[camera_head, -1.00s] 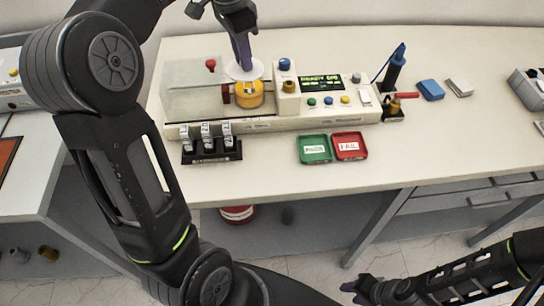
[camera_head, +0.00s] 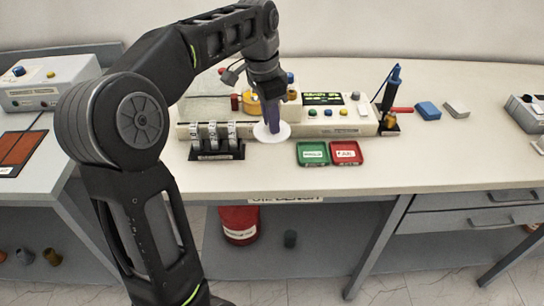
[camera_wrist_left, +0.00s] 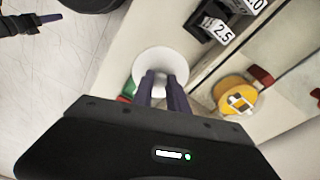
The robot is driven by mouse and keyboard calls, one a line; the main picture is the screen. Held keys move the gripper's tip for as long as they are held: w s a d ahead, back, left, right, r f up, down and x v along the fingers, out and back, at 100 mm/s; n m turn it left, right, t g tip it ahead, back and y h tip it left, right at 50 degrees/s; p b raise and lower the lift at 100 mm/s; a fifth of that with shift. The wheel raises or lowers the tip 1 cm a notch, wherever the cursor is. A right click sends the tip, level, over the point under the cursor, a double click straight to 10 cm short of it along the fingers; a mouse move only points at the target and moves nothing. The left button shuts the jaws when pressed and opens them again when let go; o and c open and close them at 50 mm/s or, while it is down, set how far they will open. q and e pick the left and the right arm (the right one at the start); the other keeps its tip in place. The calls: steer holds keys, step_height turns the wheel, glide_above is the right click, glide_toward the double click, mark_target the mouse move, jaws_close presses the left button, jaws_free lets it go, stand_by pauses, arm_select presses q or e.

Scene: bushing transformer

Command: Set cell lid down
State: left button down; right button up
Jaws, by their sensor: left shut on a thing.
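The cell lid (camera_head: 284,131) is a thin white disc with a raised middle. My left gripper (camera_head: 272,125) is shut on it from above, fingers pointing down, in front of the tester and right of the weight rack. In the left wrist view the lid (camera_wrist_left: 152,62) lies at the tips of the purple fingers (camera_wrist_left: 164,85). I cannot tell whether it touches the bench. The yellow test cell (camera_head: 249,103) is partly hidden behind my gripper; its open top shows in the left wrist view (camera_wrist_left: 226,88). A purple-tipped part of my right gripper (camera_wrist_left: 50,17) shows there too; its opening is unclear.
The green tray (camera_head: 312,154) and red tray (camera_head: 346,152) sit just right of the lid. The labelled rack (camera_head: 217,146) stands close on its left. The tester's front edge (camera_head: 340,129) is behind. Bare bench lies in front.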

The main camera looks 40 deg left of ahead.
arm_select(q)
glide_above(273, 159)
steer(key=f, duration=0.5)
steer(key=shift+s+a+f, duration=0.15)
steer(key=shift+s+f, duration=0.1)
steer(key=shift+f, duration=0.1)
steer(key=shift+f, duration=1.85)
steer(key=shift+f, duration=0.15)
steer(key=c, duration=1.3)
jaws_free()
steer(key=r, duration=0.8)
steer(key=s+r, duration=0.1)
steer(key=r, duration=0.3)
steer(key=shift+s+a+r, duration=0.1)
steer(key=shift+a+r, duration=0.05)
steer(key=shift+a, duration=0.2)
